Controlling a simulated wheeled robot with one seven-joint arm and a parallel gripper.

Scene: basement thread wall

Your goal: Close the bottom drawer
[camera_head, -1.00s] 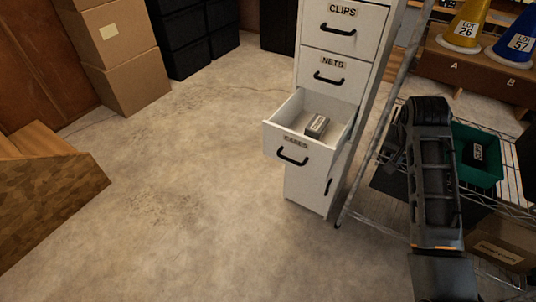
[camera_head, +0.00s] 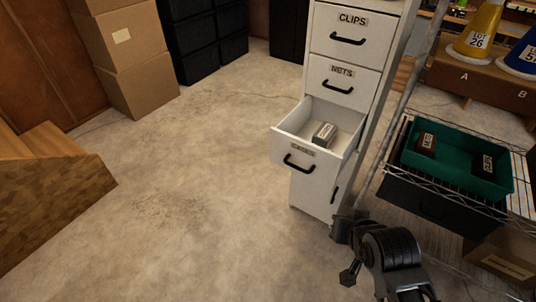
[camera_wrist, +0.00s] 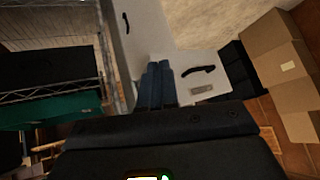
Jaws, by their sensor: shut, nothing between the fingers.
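The white drawer cabinet (camera_head: 345,75) stands right of centre in the head view. Its lowest drawer (camera_head: 298,152) is pulled out, with a dark curved handle and a label too blurred to read surely. A small grey labelled box (camera_head: 324,134) lies inside it. In the wrist view the drawer front (camera_wrist: 215,65) and its handle (camera_wrist: 198,71) appear just right of my fingers. My gripper (camera_wrist: 158,68) is shut and empty, its fingertips beside the drawer in that view; contact cannot be told. In the head view my arm is low right, fingertips unclear.
The drawers marked CLIPS (camera_head: 349,37) and NETS (camera_head: 342,82) are shut. A wire shelf with a green bin (camera_head: 455,160) stands close on the right. Cardboard boxes (camera_head: 122,60) stand back left. The floor (camera_head: 190,180) left of the cabinet is clear.

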